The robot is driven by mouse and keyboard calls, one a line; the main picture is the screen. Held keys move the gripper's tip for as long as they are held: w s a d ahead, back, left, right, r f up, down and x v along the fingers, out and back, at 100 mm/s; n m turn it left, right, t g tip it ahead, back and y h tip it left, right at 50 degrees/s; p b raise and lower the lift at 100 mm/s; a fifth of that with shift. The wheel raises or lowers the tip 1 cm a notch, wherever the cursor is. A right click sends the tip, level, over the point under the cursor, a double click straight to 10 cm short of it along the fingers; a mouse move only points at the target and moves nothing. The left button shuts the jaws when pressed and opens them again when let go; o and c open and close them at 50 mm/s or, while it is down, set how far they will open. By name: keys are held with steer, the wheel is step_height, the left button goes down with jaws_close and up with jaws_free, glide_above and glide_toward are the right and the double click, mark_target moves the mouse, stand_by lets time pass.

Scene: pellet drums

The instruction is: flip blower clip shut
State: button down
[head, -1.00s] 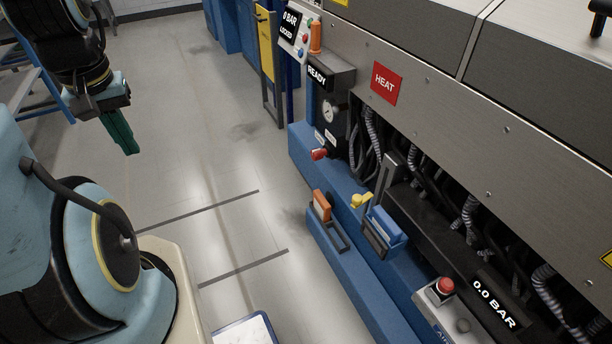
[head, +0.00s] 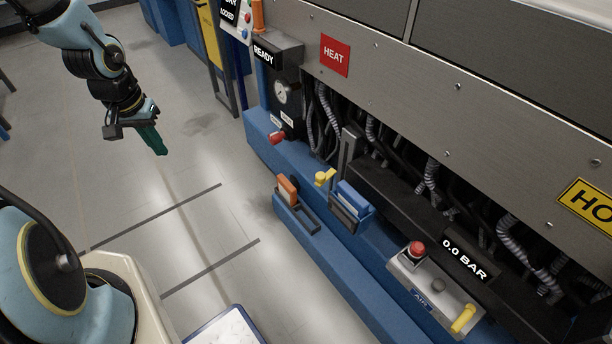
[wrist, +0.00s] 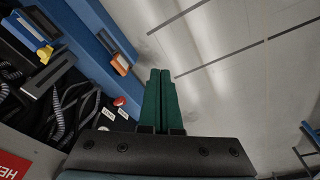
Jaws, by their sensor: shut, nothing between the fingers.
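No part in view carries a readable blower label, so I cannot be sure which is the clip. A likely one is the orange lever (head: 288,188) with a dark rectangular loop (head: 308,222), on the blue ledge. The orange lever also shows in the wrist view (wrist: 121,62); it stands up from the ledge. A blue block (head: 352,197) with a dark frame sits to its right. My gripper (head: 158,146), with green fingers, hangs over open floor, well left of the machine. Its fingers (wrist: 160,75) are together and empty, apart from everything.
A yellow lever (head: 325,177) and a red knob (head: 277,138) stick out near the orange lever. A grey panel (head: 432,284) carries a red button (head: 417,249) and a yellow handle (head: 463,318). Dark hoses fill the machine's recess. Floor between gripper and machine is clear.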

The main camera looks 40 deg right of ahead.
steer(key=s+d+f+m+g+h, duration=0.1)
steer(key=d+f, duration=0.3)
steer(key=d, duration=0.4)
steer(key=s+d+f+m+g+h+b, duration=0.1)
steer(key=s+d+f+m+h, duration=0.1)
steer(key=d, duration=0.6)
steer(key=s+d+f+m+g+h+b, duration=0.1)
steer(key=s+d+f+h, duration=0.1)
steer(key=s+d+f, duration=0.2)
steer(key=d+f, duration=0.2)
steer(key=d, duration=0.2)
steer(key=shift+s+d+f+h, duration=0.15)
steer(key=shift+f+h, duration=0.2)
steer(key=shift+h, duration=0.05)
steer(key=s+d+f, duration=0.5)
steer(key=d+f, duration=0.3)
